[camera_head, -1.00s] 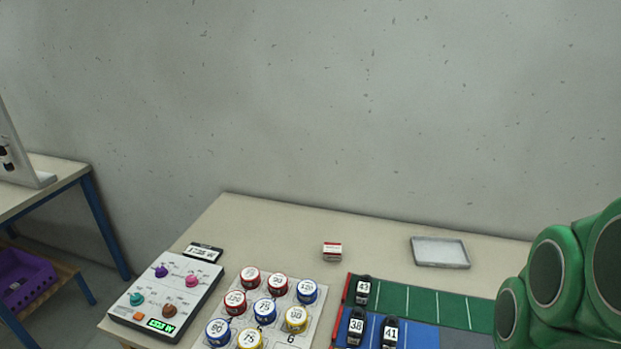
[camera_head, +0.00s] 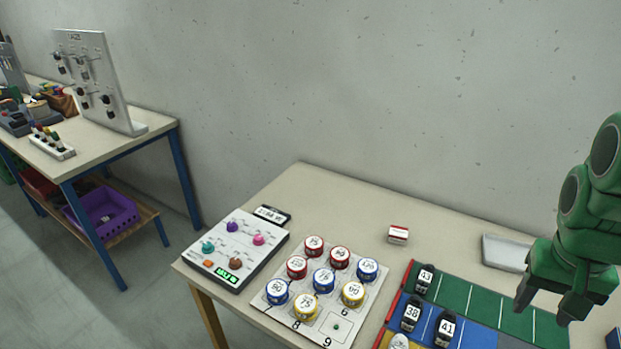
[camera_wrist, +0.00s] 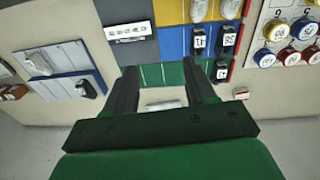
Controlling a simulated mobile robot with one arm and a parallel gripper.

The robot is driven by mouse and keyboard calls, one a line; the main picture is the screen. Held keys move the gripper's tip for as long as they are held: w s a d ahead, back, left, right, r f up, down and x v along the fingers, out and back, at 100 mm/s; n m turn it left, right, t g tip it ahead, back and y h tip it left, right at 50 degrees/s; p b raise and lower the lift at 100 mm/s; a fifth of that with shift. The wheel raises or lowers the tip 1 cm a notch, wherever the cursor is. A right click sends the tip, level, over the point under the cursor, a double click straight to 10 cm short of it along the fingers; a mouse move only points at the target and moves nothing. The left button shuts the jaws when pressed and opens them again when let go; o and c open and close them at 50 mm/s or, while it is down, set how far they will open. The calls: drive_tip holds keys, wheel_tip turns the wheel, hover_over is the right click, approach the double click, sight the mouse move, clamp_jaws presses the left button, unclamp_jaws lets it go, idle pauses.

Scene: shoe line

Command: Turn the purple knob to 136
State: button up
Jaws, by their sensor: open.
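The purple knob (camera_head: 232,227) sits at the back left of a white control panel (camera_head: 265,262) on the table. A pink knob (camera_head: 258,240), a teal knob (camera_head: 208,246) and a brown knob (camera_head: 236,263) share the panel. A green-lit display (camera_head: 227,277) is at its front; its reading is too small to tell. My gripper (camera_head: 541,303) is at the far right, over the table and well away from the panel. In the wrist view my gripper (camera_wrist: 165,78) is open and empty. The panel is outside that view.
A board of numbered round tins (camera_head: 335,328) stands right of the panel. A colored mat (camera_head: 484,300) with numbered shoes lies between the board and my gripper. A small red-white box (camera_head: 398,234) and a grey tray (camera_head: 503,252) are behind. Another table (camera_head: 150,125) stands at left.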

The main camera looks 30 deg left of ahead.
drive_tip(key=w+a+n+t+h, duration=0.1)
drive_tip(key=w+a+n+t, duration=0.15)
drive_tip(key=w+a, duration=1.65)
drive_tip(key=w+a+f, duration=0.2)
drive_tip(key=w+a, duration=0.4)
drive_tip(key=a, duration=0.4)
drive_tip(key=n+y, duration=0.5)
drive_tip(key=n, duration=0.2)
approach(231, 224)
drive_tip(key=shift+x, duration=3.85)
